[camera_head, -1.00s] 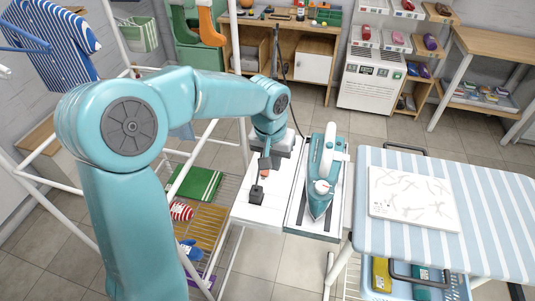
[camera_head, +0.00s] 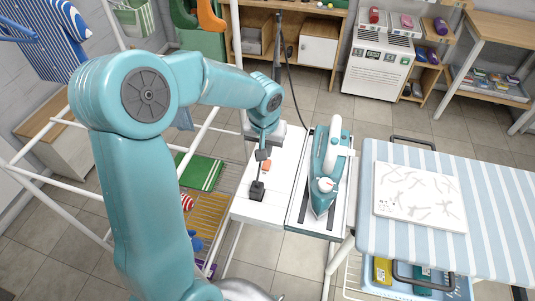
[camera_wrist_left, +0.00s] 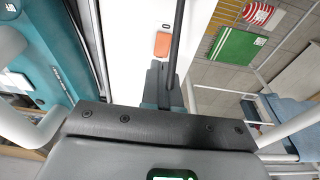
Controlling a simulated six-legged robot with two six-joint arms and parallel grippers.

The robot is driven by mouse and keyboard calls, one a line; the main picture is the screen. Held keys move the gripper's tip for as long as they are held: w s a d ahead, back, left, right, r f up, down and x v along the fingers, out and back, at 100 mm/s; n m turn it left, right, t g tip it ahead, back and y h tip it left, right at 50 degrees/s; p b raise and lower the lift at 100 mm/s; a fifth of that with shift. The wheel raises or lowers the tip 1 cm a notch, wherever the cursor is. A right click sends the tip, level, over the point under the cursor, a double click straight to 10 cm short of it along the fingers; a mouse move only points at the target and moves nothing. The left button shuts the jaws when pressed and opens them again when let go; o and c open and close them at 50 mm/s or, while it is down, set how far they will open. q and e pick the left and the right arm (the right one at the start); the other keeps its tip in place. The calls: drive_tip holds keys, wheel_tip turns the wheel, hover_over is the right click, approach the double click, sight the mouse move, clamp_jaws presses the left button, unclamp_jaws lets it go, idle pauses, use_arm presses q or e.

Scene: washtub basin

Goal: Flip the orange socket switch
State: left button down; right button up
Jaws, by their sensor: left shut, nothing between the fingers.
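The orange socket switch (camera_head: 267,165) is a small orange rectangle on the white board (camera_head: 282,178) left of the iron. It also shows in the left wrist view (camera_wrist_left: 162,44). Which way it is tipped cannot be told. My left gripper (camera_head: 263,154) is shut and empty, its tips pointing down just behind the switch. In the left wrist view the dark fingers (camera_wrist_left: 163,72) end close to the switch; contact cannot be told. A black plug (camera_head: 257,190) sits on the board in front of the switch. My right gripper is not in view.
A teal and white iron (camera_head: 327,170) stands on its rest at the board's right. A striped ironing board (camera_head: 495,205) with a white patterned panel (camera_head: 420,196) lies farther right. White rack poles (camera_head: 215,120) stand left of the board. A dark cord (camera_head: 294,90) rises behind.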

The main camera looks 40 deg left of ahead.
sight(267, 162)
use_arm(q)
drive_tip(key=f, duration=0.3)
drive_tip(key=shift+w+a+f, duration=0.1)
drive_tip(key=shift+a+f, duration=0.1)
drive_tip(key=shift+f, duration=0.15)
drive_tip(key=shift+w+f, duration=0.2)
drive_tip(key=shift+f, duration=0.2)
drive_tip(key=shift+s, duration=0.1)
drive_tip(key=shift+p, duration=0.35)
